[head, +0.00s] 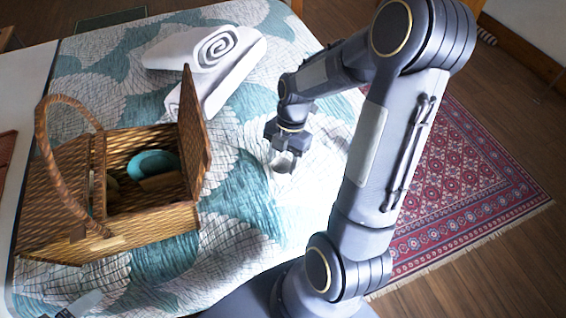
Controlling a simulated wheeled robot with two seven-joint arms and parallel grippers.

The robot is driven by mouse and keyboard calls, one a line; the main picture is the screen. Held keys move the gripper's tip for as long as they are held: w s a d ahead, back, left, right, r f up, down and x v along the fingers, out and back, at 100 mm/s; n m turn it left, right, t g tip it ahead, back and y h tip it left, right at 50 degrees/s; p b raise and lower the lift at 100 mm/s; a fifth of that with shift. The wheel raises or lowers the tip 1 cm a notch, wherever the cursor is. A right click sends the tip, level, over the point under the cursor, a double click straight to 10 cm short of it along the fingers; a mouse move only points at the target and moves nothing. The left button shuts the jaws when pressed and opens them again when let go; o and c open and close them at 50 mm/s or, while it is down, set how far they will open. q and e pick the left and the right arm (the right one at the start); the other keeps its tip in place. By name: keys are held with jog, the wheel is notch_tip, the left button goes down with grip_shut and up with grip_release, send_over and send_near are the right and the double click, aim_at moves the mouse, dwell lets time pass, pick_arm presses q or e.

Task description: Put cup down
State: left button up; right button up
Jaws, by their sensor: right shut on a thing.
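My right gripper (285,152) reaches down over the bed, right of the basket. It is shut on a small pale cup (284,164), which shows just below the fingers. The cup is close to the quilt, but I cannot tell whether it touches it. The gripper covers part of the cup. A small grey piece at the bottom left edge looks like the tip of my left gripper (78,304). Too little of it shows to tell its state.
An open wicker basket (150,222) with a raised lid and hooped handle stands on the bed's left, with a teal dish (152,163) inside. Rolled white towels (208,50) lie farther back. The patterned quilt (245,225) is clear around the cup. A red rug (455,175) lies on the floor at right.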

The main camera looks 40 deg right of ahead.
jog(key=shift+f, duration=0.65)
jog(key=shift+f, duration=0.15)
jog(key=o, duration=1.3)
